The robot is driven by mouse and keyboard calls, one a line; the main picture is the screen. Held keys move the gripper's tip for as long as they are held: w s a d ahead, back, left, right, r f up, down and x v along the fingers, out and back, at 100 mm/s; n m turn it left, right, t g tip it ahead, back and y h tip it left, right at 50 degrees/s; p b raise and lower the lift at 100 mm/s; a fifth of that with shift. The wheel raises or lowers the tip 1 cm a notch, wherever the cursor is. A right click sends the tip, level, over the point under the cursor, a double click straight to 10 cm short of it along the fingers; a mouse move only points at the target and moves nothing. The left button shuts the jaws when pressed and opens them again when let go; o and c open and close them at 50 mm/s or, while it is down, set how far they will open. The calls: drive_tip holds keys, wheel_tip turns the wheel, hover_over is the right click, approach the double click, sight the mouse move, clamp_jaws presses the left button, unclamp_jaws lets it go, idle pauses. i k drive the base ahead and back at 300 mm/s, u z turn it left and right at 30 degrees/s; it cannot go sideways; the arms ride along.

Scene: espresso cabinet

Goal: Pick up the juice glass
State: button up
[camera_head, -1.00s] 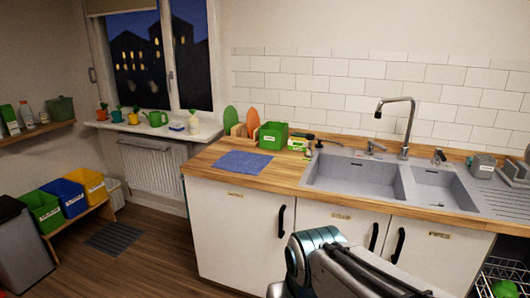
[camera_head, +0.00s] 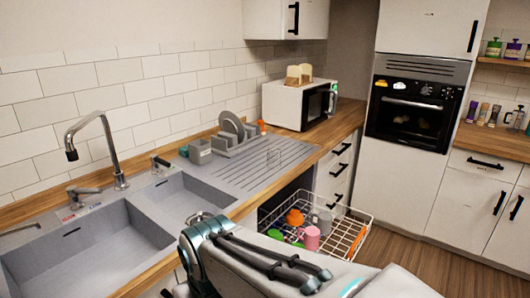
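I cannot make out a juice glass for certain in the head view. The pulled-out dishwasher rack (camera_head: 352,240) holds an orange cup (camera_head: 294,217), a pink cup (camera_head: 312,238), a grey cup (camera_head: 322,221) and something green (camera_head: 276,234). They are small, and my arm covers part of the rack's near side. My arm reaches across the bottom middle of the picture, but its gripper end is not in view, so its state does not show.
The grey sink (camera_head: 90,250) is at left, with a tap (camera_head: 105,150). A plate rack (camera_head: 232,138) stands on the drainboard. A white microwave (camera_head: 295,105) is on the counter near the oven (camera_head: 415,110). Clear wooden floor (camera_head: 425,268) lies right of the rack.

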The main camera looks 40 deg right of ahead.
sight(274, 158)
drive_tip(key=z, duration=0.75)
drive_tip(key=i, duration=0.85)
drive_tip(key=z, duration=0.55)
